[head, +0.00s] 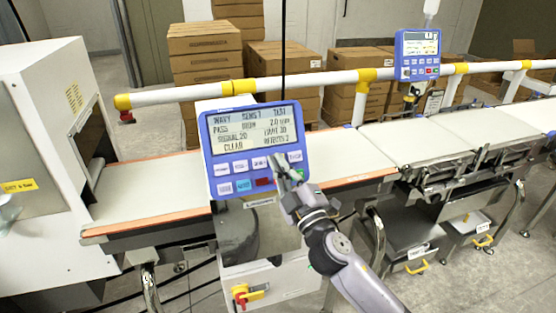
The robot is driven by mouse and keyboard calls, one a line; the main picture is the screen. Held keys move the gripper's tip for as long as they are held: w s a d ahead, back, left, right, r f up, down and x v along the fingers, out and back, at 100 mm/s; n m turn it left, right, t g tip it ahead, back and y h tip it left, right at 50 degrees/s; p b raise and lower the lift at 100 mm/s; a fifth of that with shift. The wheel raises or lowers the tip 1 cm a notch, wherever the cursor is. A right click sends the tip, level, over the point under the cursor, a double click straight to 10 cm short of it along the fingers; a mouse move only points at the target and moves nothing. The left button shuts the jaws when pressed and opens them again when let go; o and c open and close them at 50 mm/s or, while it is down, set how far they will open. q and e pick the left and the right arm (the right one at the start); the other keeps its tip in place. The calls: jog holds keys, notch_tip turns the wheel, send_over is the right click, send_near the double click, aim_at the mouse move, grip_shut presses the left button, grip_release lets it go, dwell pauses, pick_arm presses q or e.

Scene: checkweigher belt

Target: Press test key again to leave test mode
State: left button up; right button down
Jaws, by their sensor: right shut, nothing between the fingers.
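The blue control panel (205,140) faces me above the belt, with a grey screen (252,130) and two rows of keys below it. The screen's top line appears to end in TEST; its lower lines seem to read CLEAR and REJECTS. White keys (240,166) fill the upper row; the lower row has white, cyan (243,185) and red (264,182) keys. My right gripper (282,165) is shut and empty, its tips over the right part of the key rows. It hides some keys there. I cannot tell whether the tips touch a key. My left gripper is out of view.
A white machine housing (45,130) stands at the left over the belt (145,190). A white rail (300,82) runs behind the panel. A second blue panel (418,55) stands at the back right. Stacked cartons (205,62) fill the background. A red-yellow switch (248,294) sits below.

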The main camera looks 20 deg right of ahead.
jog(key=shift+w, duration=0.1)
dwell(0.7)
jog(key=shift+w+f, duration=0.15)
jog(key=shift+w, duration=0.15)
jog(key=shift+w+f+b, duration=0.2)
jog(key=shift+w+b, duration=0.15)
jog(key=shift+b, duration=0.15)
dwell(0.6)
dwell(0.3)
jog(key=shift+s+r+p, duration=0.35)
jog(key=shift+s+p, duration=0.1)
jog(key=shift+s, duration=0.3)
jog(key=shift+s+d+r+p, duration=0.1)
jog(key=shift+s+r+p, duration=0.3)
jog(key=shift+s, duration=0.35)
jog(key=shift+s+a+r+p, duration=0.1)
jog(key=shift+s+r+p, duration=0.3)
jog(key=shift+s, duration=0.35)
jog(key=shift+s+d+r+p, duration=0.1)
jog(key=shift+s+r+p, duration=0.3)
jog(key=shift+s, duration=0.35)
